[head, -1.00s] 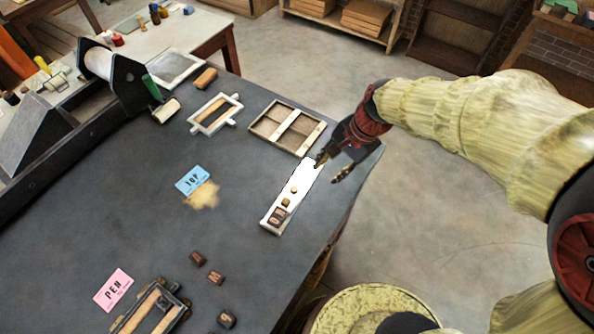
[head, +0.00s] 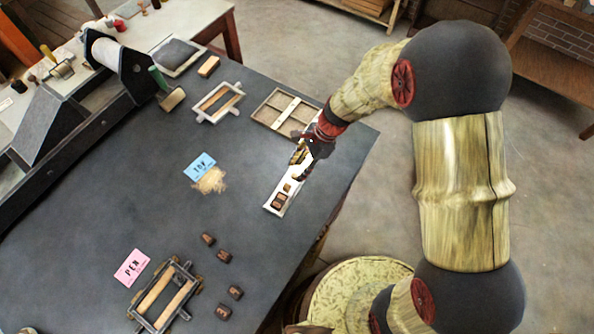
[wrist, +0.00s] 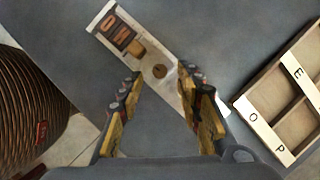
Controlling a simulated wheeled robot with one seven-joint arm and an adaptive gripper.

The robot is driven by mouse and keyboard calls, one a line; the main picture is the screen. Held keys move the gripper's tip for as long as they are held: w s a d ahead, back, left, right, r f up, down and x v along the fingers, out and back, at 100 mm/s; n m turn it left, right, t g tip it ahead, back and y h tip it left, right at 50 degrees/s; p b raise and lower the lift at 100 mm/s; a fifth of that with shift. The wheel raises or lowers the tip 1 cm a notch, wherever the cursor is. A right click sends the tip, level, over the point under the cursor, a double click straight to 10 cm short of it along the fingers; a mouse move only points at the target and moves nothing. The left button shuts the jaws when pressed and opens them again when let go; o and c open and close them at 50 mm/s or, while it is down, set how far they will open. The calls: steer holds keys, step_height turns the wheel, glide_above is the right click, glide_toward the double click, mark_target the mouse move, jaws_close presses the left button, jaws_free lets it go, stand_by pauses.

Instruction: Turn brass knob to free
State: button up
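A narrow white plate (head: 269,207) lies near the right edge of the dark table; it also shows in the wrist view (wrist: 183,98). On it, in the wrist view, are a small round brass knob (wrist: 159,71), a tan piece (wrist: 137,48) beside it and dark wooden blocks (wrist: 119,34) at the plate's far end. My gripper (head: 299,164) is above the plate's upper end. In the wrist view its two fingers (wrist: 160,88) are spread apart with nothing between the tips, and the knob shows just beyond them. I cannot tell the height gap.
A compartment tray (head: 268,113) lies close by my gripper, at the right in the wrist view. A blue card (head: 199,166), a pink card (head: 131,267), several loose letter blocks (head: 223,256) and a wooden frame (head: 150,298) lie on the table. Its middle is mostly bare.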

mark_target(294, 177)
steer(key=shift+x, duration=1.2)
steer(key=shift+c, duration=0.9)
jaws_close()
